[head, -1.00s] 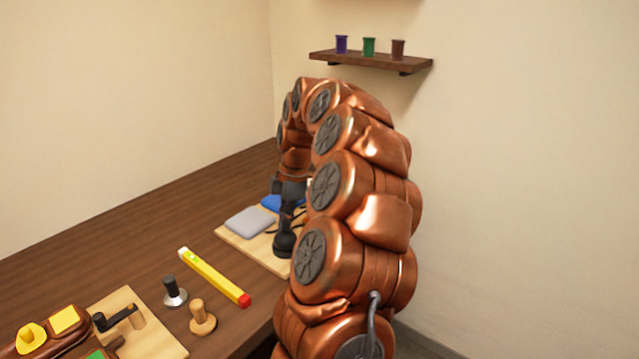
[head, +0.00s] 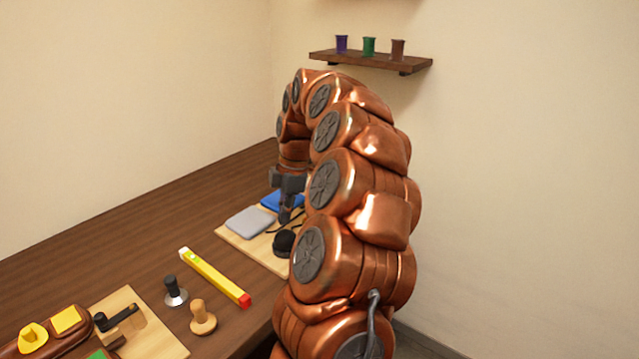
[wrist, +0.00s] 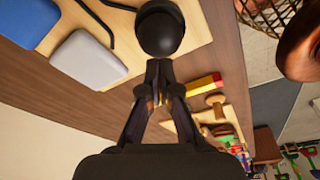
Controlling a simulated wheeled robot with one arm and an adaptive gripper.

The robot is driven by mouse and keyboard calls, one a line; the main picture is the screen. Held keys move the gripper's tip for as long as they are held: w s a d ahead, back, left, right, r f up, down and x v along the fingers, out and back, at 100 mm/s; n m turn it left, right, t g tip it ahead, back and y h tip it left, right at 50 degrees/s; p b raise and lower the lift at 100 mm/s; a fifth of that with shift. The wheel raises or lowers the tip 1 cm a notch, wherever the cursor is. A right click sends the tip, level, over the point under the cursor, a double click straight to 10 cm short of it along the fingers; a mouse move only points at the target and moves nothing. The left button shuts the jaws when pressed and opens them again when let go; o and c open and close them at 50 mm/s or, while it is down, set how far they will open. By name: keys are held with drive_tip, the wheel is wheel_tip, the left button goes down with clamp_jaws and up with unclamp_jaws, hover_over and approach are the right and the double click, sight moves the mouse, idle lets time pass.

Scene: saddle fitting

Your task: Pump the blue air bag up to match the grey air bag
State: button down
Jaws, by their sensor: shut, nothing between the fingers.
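The blue air bag (head: 283,201) lies flat on a light wooden board (head: 231,236) at the table's right edge. The grey air bag (head: 249,221) lies beside it on the same board and looks a little thicker, though I cannot compare them closely. A black round pump bulb (head: 284,242) sits at the board's front. My gripper (head: 285,215) points down above the board, shut and empty, apart from the bulb. In the wrist view the closed fingertips (wrist: 159,66) are just below the bulb (wrist: 160,28) in the picture. The grey bag (wrist: 88,58) and blue bag (wrist: 26,20) show there too.
A yellow level with a red end (head: 214,277) lies left of the board. A black-handled tool (head: 175,291) and a wooden-handled tool (head: 202,317) stand nearer. A shelf (head: 370,62) with three cups hangs on the wall. The table's far left is clear.

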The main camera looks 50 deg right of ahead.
drive_tip(key=shift+r+p, duration=0.7)
drive_tip(key=shift+r, duration=1.45)
drive_tip(key=shift+a, duration=0.2)
drive_tip(key=s+a+r+m+g+p, duration=0.1)
drive_tip(key=s+a+r+m, duration=0.1)
drive_tip(key=a, duration=0.9)
drive_tip(key=s+a+r+m+p, duration=0.1)
drive_tip(key=s+a, duration=0.1)
drive_tip(key=a, duration=0.9)
drive_tip(key=s+a+f+m+g+h, duration=0.1)
drive_tip(key=s+a+f+m, duration=0.2)
drive_tip(key=s, duration=0.7)
drive_tip(key=s+a+f+m+g+p, duration=0.1)
drive_tip(key=s+a+f+m, duration=0.2)
drive_tip(key=s+a+m, duration=0.2)
drive_tip(key=s+a, duration=0.2)
drive_tip(key=s, duration=0.2)
drive_tip(key=shift+s+f+m+h, duration=0.15)
drive_tip(key=shift+s+m+h, duration=0.2)
drive_tip(key=shift+m+h, duration=0.05)
